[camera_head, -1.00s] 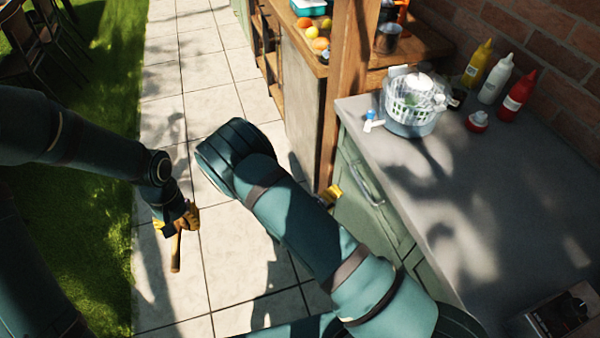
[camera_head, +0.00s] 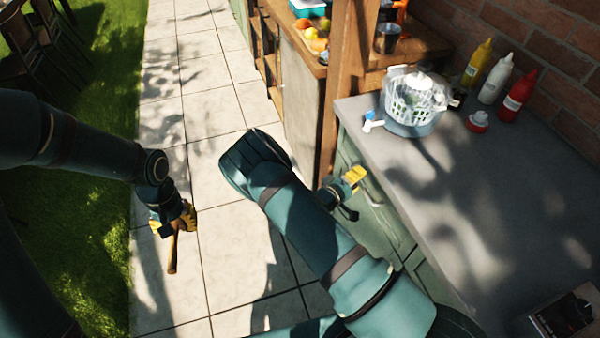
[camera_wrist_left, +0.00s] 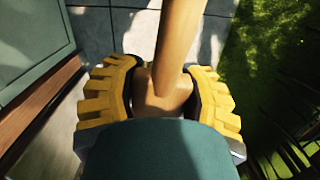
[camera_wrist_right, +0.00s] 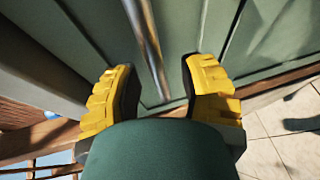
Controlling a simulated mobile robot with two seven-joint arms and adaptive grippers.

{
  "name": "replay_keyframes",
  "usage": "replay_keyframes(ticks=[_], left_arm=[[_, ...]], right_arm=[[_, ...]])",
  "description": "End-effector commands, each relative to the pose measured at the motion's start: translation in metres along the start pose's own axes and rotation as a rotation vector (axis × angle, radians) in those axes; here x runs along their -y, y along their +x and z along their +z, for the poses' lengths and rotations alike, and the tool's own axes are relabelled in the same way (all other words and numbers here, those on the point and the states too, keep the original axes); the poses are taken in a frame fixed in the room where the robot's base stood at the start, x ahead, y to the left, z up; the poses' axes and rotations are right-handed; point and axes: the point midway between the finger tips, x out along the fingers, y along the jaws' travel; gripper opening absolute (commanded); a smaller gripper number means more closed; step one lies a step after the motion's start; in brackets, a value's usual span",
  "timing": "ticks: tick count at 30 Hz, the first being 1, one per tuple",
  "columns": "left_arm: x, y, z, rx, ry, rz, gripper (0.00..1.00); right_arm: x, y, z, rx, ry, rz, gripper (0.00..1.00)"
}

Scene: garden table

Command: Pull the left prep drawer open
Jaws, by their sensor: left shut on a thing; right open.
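The left prep drawer has a green front (camera_head: 383,222) under the grey counter. Its metal bar handle (camera_wrist_right: 148,40) shows in the right wrist view, running down between the fingers of my right gripper (camera_wrist_right: 160,92). That gripper is open, and the bar touches neither finger visibly. In the head view my right gripper (camera_head: 354,182) is at the drawer front and covers much of the handle. My left gripper (camera_head: 174,222) is shut on a wooden stick (camera_head: 173,255), held over the paving. The stick (camera_wrist_left: 180,45) also shows between its yellow fingers in the left wrist view.
The grey counter (camera_head: 470,210) carries a salad spinner (camera_head: 412,103), a yellow, a white and a red bottle (camera_head: 516,97), and a dark box (camera_head: 565,318). A wooden post (camera_head: 345,80) stands just beyond the drawer. The paved path (camera_head: 215,120) is clear.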

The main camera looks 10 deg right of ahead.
Motion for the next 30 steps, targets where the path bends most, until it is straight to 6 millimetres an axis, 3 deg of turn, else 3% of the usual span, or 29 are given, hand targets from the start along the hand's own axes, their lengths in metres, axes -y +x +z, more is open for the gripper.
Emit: replay_keyframes(ticks=[11,15,25,30], left_arm=[[0.000,0.000,0.000,0.000,0.000,0.000,0.01],[0.000,0.000,0.000,0.000,0.000,0.000,0.01],[0.000,0.001,0.000,0.000,0.000,0.000,0.01],[0.000,0.006,-0.001,0.000,0.000,0.000,0.01]], right_arm=[[0.000,0.005,0.000,-0.001,-0.001,0.000,0.41],[0.000,0.005,0.000,-0.001,-0.001,-0.001,0.00],[0.001,0.002,-0.002,-0.002,0.000,-0.001,0.00],[0.005,-0.013,-0.009,-0.005,0.001,-0.004,0.00]])
